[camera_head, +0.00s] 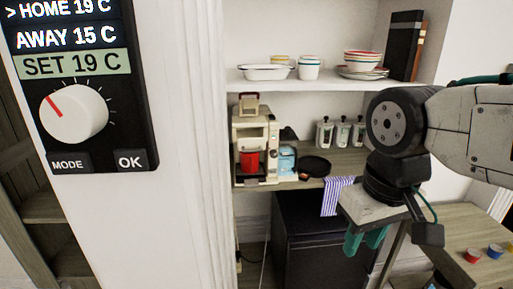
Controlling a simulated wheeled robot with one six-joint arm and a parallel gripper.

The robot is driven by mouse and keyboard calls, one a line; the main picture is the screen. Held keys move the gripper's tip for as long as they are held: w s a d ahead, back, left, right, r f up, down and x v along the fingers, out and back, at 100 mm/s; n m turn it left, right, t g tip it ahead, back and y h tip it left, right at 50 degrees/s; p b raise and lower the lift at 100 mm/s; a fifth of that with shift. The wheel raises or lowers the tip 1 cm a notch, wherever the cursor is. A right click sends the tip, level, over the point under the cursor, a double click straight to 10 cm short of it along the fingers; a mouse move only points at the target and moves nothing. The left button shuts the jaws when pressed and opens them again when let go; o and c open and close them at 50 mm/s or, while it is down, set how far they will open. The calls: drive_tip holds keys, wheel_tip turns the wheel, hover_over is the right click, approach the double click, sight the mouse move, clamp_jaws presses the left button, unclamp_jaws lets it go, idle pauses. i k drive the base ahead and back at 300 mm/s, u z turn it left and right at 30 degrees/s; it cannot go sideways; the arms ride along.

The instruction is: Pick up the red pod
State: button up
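A small red pod (473,256) sits on the wooden table (447,222) at the lower right. A blue pod (494,251) stands just right of it, and another small pod (510,247) is cut by the right edge. My gripper (364,243) hangs with its teal fingers pointing down, left of the table in the picture and apart from the pods. Nothing shows between the fingers. The fingers look close together, and I cannot tell how far apart they are.
A panel with a knob (74,113) on a white wall fills the near left. A coffee machine (271,140) with a red cup (250,160), a dark pan (314,166) and a striped towel (337,195) are at the counter. A black cabinet (318,240) stands below.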

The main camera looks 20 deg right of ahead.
sight(472, 255)
drive_tip(key=z, duration=1.8)
drive_tip(key=k, duration=0.5)
drive_tip(key=z, duration=1)
drive_tip(key=i, duration=0.6)
drive_tip(key=u, duration=0.2)
